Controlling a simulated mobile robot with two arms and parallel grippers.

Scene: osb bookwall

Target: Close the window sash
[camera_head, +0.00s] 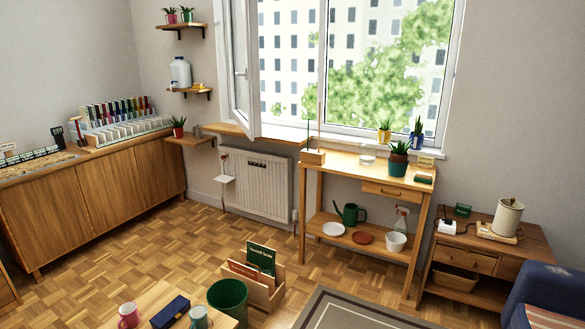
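The white-framed window sash (252,95) stands open at the left side of the window, swung inward into the room. It is seen nearly edge-on, and its lower corner reaches out over the wooden sill (228,130). A small handle (241,73) shows on the sash. The white window frame (450,75) surrounds a wide view of a building and green trees. Neither of my grippers is in view.
A radiator (255,185) is below the sill. A wooden plant bench (368,170) stands under the window's right part. A file box (262,290), a green bin (228,297) and a low table with mugs are in front. Parquet (150,240) is clear at left.

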